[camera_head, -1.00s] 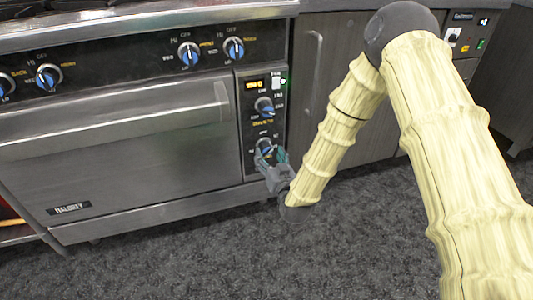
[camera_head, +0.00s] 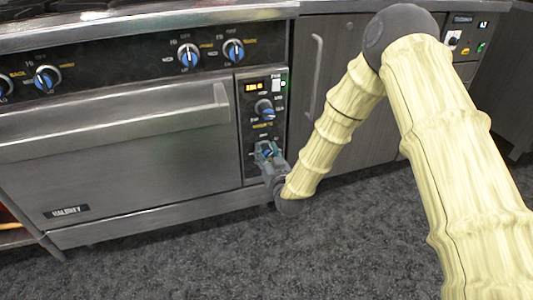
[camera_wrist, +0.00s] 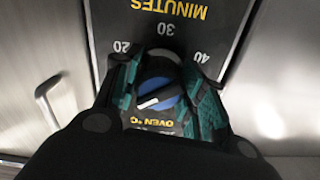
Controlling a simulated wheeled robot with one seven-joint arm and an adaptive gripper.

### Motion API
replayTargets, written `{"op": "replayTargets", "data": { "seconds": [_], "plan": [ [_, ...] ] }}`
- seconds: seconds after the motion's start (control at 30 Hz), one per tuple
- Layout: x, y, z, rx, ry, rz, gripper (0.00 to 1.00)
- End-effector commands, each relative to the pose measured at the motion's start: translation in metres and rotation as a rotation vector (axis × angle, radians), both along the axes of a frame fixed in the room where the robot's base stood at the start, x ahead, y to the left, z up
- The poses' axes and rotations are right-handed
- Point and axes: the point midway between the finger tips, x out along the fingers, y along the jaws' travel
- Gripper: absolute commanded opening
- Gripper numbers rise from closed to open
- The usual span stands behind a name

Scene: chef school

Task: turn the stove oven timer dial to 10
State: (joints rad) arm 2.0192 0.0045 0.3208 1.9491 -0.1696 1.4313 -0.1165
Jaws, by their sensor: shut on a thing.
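The timer dial (camera_wrist: 160,88) is a round blue knob with a white pointer line. It fills the gap between my fingers in the wrist view. Upside-down marks 20, 30 and 40 and the yellow word MINUTES (camera_wrist: 169,9) are beside it. The pointer lies slanted, its one end toward the lower left of the picture; I cannot tell which number it marks. My gripper (camera_wrist: 162,92) is shut on this dial with its teal-padded fingers on both sides. In the head view, my gripper (camera_head: 266,155) covers most of the lower dial on the oven's control panel.
Another blue dial (camera_head: 264,109) sits just above on the same panel, below a lit orange display (camera_head: 254,87). The oven door handle (camera_head: 110,125) sticks out to the left. A cabinet handle (camera_head: 315,75) stands to the right. The grey floor (camera_head: 200,265) in front is clear.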

Motion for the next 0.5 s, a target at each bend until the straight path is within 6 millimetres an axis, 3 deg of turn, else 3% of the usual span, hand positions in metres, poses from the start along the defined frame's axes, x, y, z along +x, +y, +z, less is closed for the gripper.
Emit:
{"op": "replayTargets", "data": {
  "seconds": [0.5],
  "plan": [
    [-0.0007, 0.0001, -0.0006, 0.104, 0.035, 0.000, 0.17]
  ]
}}
